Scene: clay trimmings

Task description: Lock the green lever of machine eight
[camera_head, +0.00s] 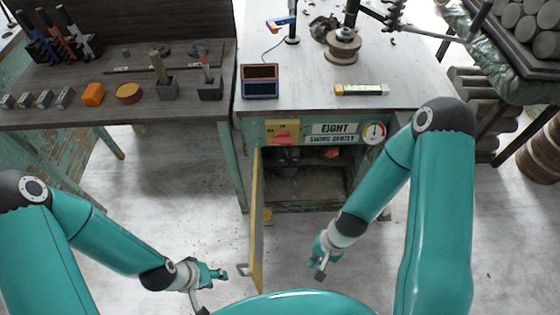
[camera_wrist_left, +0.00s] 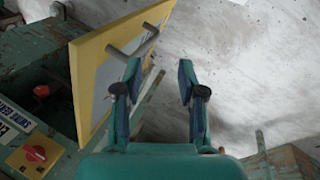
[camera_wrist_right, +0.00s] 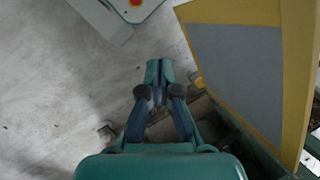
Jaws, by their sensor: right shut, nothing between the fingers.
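Machine eight is the green cabinet under the white top, with an "EIGHT" sign (camera_head: 334,128). Its yellow-edged door (camera_head: 257,220) stands open toward me. The door has a grey bar handle (camera_head: 242,269), which also shows in the left wrist view (camera_wrist_left: 133,42). A red rotary switch on a yellow plate (camera_wrist_left: 36,153) is on the front. A red knob (camera_head: 331,152) shows inside the cabinet. I cannot make out a green lever. My left gripper (camera_head: 222,274) is open and empty, just left of the handle. My right gripper (camera_head: 321,268) is shut and empty, right of the door.
A round gauge (camera_head: 374,132) is beside the sign. A dark workbench (camera_head: 120,70) with tools adjoins on the left. Bare floor lies below the dark bench.

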